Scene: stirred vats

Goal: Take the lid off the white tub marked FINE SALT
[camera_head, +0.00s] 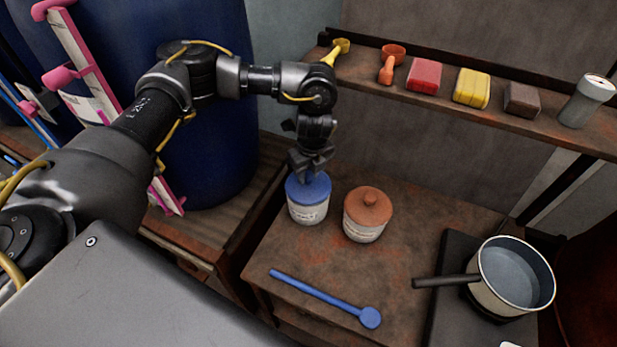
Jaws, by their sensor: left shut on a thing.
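Two white tubs stand side by side on the brown table. One tub (308,214) has a blue lid (316,190). My right gripper is not in view.
A blue long-handled spoon (320,297) lies on the table (275,250) in front of the tubs. A pan (511,275) with liquid stands at right, its handle pointing left. A shelf (440,103) behind holds scoops, several blocks and a grey shaker (585,101). A large blue vat (215,140) stands at left.

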